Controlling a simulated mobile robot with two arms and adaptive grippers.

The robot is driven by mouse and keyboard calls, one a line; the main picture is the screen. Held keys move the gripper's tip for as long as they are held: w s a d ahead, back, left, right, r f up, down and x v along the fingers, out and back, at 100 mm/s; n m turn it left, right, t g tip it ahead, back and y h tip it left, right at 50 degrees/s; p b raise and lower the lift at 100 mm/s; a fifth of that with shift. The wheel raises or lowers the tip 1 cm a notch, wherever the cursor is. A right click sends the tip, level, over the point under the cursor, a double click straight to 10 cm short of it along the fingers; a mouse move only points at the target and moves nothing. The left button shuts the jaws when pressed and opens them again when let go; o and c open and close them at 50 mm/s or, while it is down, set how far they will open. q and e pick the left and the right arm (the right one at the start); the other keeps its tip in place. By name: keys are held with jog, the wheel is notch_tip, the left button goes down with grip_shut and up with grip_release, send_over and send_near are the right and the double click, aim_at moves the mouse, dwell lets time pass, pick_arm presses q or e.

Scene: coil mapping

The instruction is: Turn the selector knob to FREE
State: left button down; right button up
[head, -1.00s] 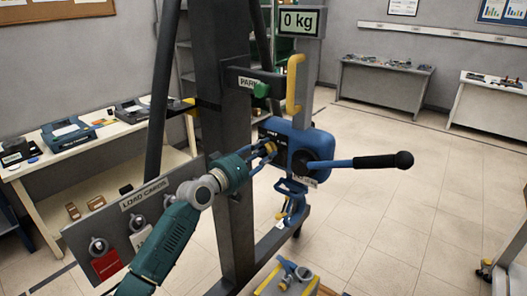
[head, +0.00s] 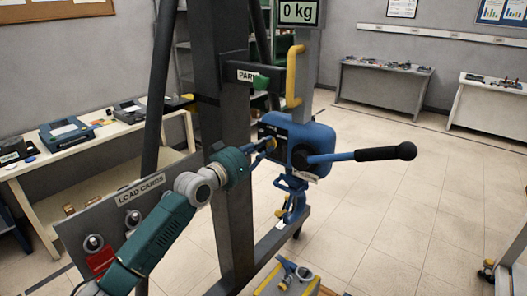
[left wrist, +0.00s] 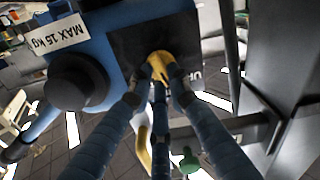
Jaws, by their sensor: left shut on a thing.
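The blue winch box (head: 315,135) is mounted on the grey column, with a black-gripped crank lever (head: 380,154) reaching right. The yellow selector knob (left wrist: 160,65) sits on a dark plate on the box's face in the left wrist view. My left gripper (head: 265,146) reaches the box from the left. Its blue fingers (left wrist: 158,95) are closed around the knob in the left wrist view. The fingers hide part of the knob and most of the plate's lettering; FREE cannot be read. My right gripper is not in view.
A yellow upright handle (head: 293,72) and a green PARK lever (head: 262,82) are above the box. The load cards board (head: 130,195) is behind my left arm. A blue hook (head: 290,195) hangs below the box. Floor at right is clear.

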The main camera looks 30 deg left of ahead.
pick_arm(q)
jog(key=shift+d+f+m+b, duration=0.1)
jog(key=shift+m+b, duration=0.45)
jog(key=shift+m, duration=1.05)
jog(key=c, duration=1.6)
grip_release()
jog(key=shift+c, duration=0.2)
jog(key=shift+s, duration=0.1)
jog(key=shift+s, duration=0.25)
jog(key=s+a, duration=0.1)
jog(key=s, duration=1)
jog(key=shift+s, duration=0.2)
